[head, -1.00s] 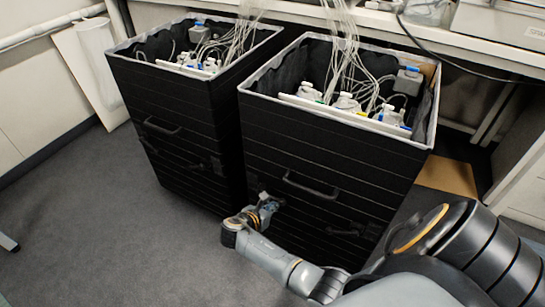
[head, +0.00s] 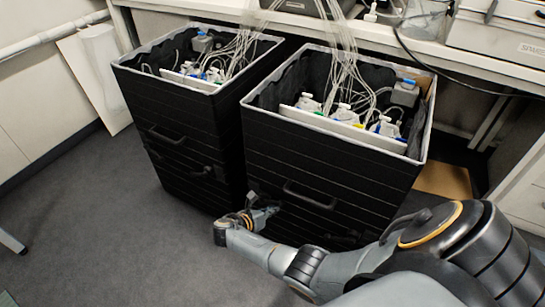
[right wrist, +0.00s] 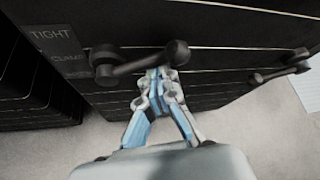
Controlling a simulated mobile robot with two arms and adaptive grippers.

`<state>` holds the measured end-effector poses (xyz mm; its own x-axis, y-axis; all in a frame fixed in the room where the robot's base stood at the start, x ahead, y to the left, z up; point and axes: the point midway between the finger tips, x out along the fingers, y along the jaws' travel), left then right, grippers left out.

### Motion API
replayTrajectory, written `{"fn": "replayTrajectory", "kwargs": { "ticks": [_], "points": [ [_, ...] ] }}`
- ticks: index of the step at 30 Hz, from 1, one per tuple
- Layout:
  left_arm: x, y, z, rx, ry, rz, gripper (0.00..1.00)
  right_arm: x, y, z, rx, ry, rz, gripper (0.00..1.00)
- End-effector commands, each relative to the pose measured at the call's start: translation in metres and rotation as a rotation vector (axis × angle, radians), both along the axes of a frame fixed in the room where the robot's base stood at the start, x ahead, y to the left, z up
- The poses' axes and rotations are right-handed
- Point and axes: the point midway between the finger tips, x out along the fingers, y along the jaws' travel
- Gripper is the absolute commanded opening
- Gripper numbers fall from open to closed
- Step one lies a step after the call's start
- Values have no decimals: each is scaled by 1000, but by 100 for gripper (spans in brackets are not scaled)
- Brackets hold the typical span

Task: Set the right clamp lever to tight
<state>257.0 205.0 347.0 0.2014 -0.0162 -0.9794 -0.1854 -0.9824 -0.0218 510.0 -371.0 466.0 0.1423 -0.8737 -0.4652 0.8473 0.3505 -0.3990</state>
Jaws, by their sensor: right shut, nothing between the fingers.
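The black right-hand box (head: 330,160) has a dark clamp lever low on its front, at the left side. In the right wrist view the lever (right wrist: 140,66) runs from a round pivot on the left to a knob on the right, nearly level with the knob slightly higher. A plate (right wrist: 65,45) reading "TIGHT" and "CLAMP" is left of the pivot. My right gripper (right wrist: 158,75) is shut and empty, its tips at the lever's lower edge near the knob. I cannot tell whether they touch. It also shows in the head view (head: 268,213). My left gripper is not in view.
A second black box (head: 190,120) stands close on the left. A handle (head: 310,195) sits on the right-hand box's front. Another dark bar (right wrist: 282,67) is further right in the wrist view. Tubes and white-capped bottles fill both boxes. Grey floor (head: 110,230) is clear at left.

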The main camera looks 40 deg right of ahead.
Motion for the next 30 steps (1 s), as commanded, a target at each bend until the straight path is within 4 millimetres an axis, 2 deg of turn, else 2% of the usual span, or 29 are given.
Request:
{"fn": "replayTrajectory", "kwargs": {
  "ticks": [8, 21, 26, 30],
  "points": [
    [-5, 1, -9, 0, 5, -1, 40, 1, 1, 2, 1, -1, 0, 0],
    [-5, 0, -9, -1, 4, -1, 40, 1, 3, 2, 1, -2, 1, 0],
    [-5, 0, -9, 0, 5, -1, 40, -1, 19, 10, 2, -6, 2, 0],
    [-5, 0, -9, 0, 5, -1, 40, -5, 45, 24, 4, -5, 2, 0]
  ]
}}
